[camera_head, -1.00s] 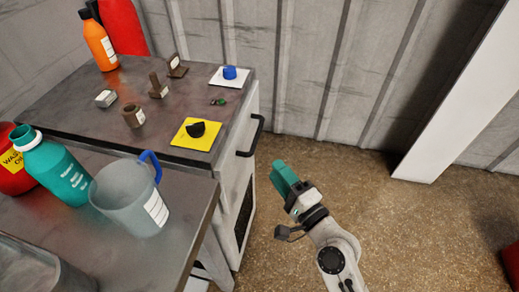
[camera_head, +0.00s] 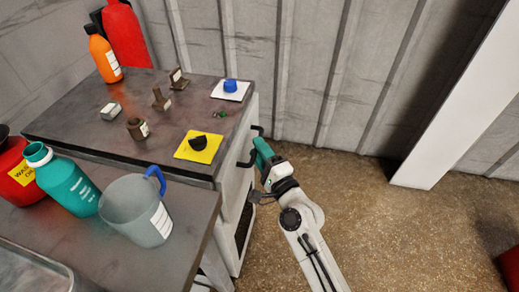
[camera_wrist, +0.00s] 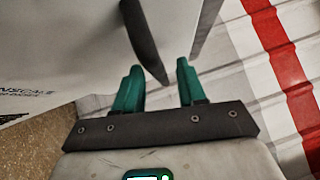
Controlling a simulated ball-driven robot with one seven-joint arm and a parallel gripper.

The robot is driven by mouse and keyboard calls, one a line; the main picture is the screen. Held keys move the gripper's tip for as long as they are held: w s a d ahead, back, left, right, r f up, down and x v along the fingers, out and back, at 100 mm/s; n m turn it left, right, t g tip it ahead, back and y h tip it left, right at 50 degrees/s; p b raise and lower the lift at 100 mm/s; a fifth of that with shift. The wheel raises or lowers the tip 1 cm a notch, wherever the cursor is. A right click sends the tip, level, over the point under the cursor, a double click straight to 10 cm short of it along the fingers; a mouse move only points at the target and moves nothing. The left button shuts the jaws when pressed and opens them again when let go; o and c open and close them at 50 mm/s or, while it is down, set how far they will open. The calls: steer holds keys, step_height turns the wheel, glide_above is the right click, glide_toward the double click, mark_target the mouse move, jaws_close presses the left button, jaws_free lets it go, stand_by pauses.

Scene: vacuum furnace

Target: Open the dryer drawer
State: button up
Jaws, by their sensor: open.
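The dryer is a white cabinet (camera_head: 232,192) under a dark top, with a drawer front facing right. Its black bar handle (camera_head: 244,163) is partly hidden behind my gripper (camera_head: 262,150) in the head view. In the wrist view the dark handle (camera_wrist: 143,38) runs down from the top edge, its near part lying between the two green fingertips of my gripper (camera_wrist: 159,74). The fingers are open, one on each side of the handle, with gaps showing. The drawer front looks flush with the cabinet.
The dark top (camera_head: 75,110) carries a yellow square (camera_head: 181,153) with a black lump, a white square with a blue piece, and small brown parts. A grey jug (camera_head: 125,205) and teal bottle (camera_head: 68,183) stand on the nearer table.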

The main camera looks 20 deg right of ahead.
jaws_close()
stand_by(0.4)
